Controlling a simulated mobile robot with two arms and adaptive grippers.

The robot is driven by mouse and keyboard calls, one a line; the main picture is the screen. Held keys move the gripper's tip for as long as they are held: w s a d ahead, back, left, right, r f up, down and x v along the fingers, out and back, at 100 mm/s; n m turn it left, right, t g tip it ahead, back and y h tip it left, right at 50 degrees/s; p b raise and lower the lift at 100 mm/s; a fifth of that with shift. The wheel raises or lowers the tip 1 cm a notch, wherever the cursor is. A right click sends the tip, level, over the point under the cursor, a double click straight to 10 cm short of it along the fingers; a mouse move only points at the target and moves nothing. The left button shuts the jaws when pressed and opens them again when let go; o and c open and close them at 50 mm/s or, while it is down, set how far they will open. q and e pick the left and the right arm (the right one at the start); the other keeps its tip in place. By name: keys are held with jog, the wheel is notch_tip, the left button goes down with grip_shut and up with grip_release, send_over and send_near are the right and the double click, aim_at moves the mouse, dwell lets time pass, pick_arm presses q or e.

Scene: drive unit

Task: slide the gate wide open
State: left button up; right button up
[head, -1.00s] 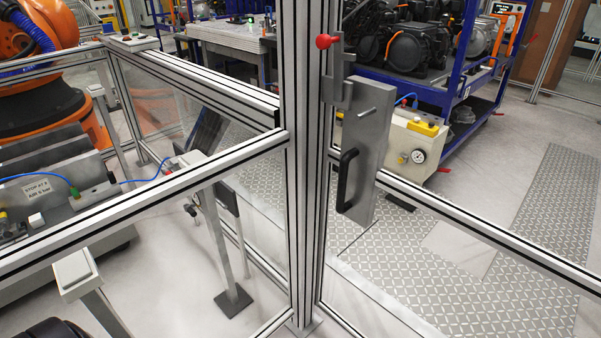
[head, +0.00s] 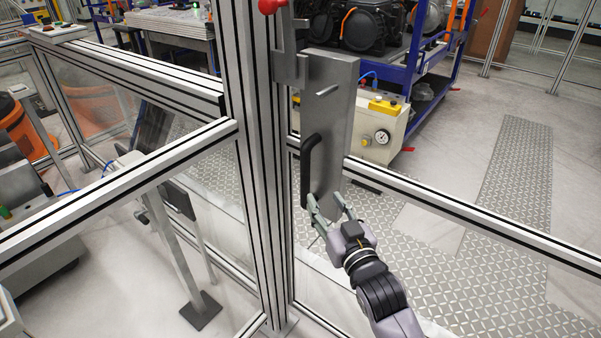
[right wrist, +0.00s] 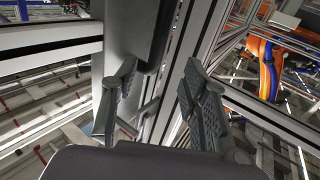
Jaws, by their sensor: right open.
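The gate's grey plate (head: 333,110) stands beside the aluminium post (head: 255,130) in the head view, with a black pull handle (head: 306,172) on its left part. The gate's horizontal rail (head: 470,212) runs from the plate towards the lower right. A latch bracket (head: 290,68) with a red knob (head: 270,5) sits above the plate. My right gripper (head: 323,198) is open and empty at the handle's lower end; contact cannot be told. In the right wrist view its spread fingers (right wrist: 160,85) have a dark grey bar beyond them. My left gripper is not in view.
Fence rails (head: 120,185) and clear panels lie to the left. Behind the gate are a cream box (head: 375,130) with a gauge and a blue rack (head: 440,50) holding dark units. The patterned floor plates (head: 510,190) to the right look clear.

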aim_at(307, 174)
jog(key=b+x, duration=0.2)
jog(key=x, duration=0.2)
jog(key=b+x, duration=0.2)
jog(key=x, duration=0.2)
jog(key=b+x, duration=0.2)
jog(key=x, duration=0.2)
jog(key=shift+w+a+f+b, duration=0.15)
jog(key=shift+w+f+b, duration=0.2)
jog(key=shift+w+a+r, duration=0.2)
jog(key=shift+w, duration=0.35)
grip_shut()
